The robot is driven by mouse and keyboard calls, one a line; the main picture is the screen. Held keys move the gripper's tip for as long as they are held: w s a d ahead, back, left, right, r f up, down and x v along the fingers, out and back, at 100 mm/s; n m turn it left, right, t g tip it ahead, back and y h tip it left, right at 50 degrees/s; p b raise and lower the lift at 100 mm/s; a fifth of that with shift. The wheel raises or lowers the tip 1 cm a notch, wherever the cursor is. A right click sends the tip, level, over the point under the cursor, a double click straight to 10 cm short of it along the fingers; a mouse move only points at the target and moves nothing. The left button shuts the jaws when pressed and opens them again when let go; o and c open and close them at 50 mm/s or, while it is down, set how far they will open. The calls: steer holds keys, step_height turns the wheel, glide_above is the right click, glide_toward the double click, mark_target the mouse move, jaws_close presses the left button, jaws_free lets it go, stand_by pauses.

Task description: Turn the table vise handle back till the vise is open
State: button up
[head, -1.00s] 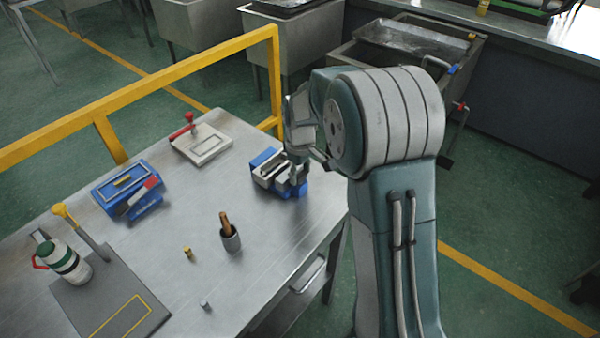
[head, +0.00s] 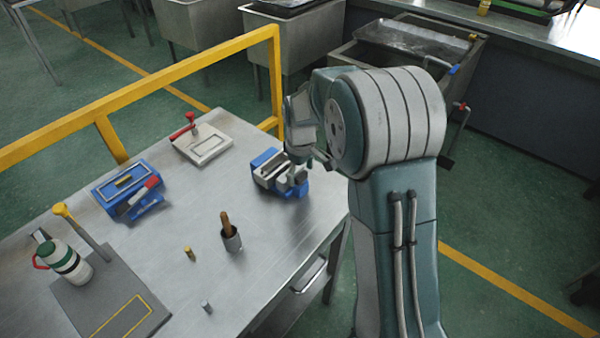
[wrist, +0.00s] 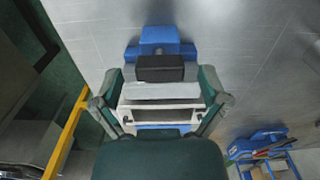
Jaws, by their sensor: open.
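The blue table vise (head: 262,160) sits near the right edge of the metal table, with pale jaws on top. It also shows in the wrist view (wrist: 160,40), with a dark block and pale jaw bars with a gap between them. My gripper (head: 300,174) is at the vise's right side in the head view and covers part of it. In the wrist view my gripper (wrist: 163,100) is open, one finger on each side of the pale bars. I cannot tell whether the fingers touch the vise. I cannot make out the handle.
On the table (head: 180,290) are a blue tool box (head: 125,185), a pale plate with a red handle (head: 203,145), a dark cup (head: 231,239) and a striped bottle (head: 66,262). A yellow rail (head: 180,72) runs behind. The table between cup and vise is clear.

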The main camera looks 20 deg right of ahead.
mark_target(300, 174)
step_height(300, 174, up, 12)
stand_by(0.5)
steer(key=s+r+m+t, duration=0.1)
steer(key=s+r+m, duration=0.1)
steer(key=s+r, duration=0.35)
steer(key=s+r+m+t, duration=0.2)
steer(key=s, duration=0.7)
steer(key=s+f+m+t, duration=0.2)
steer(key=s+m, duration=0.1)
steer(key=s, duration=1)
steer(key=shift+t, duration=0.3)
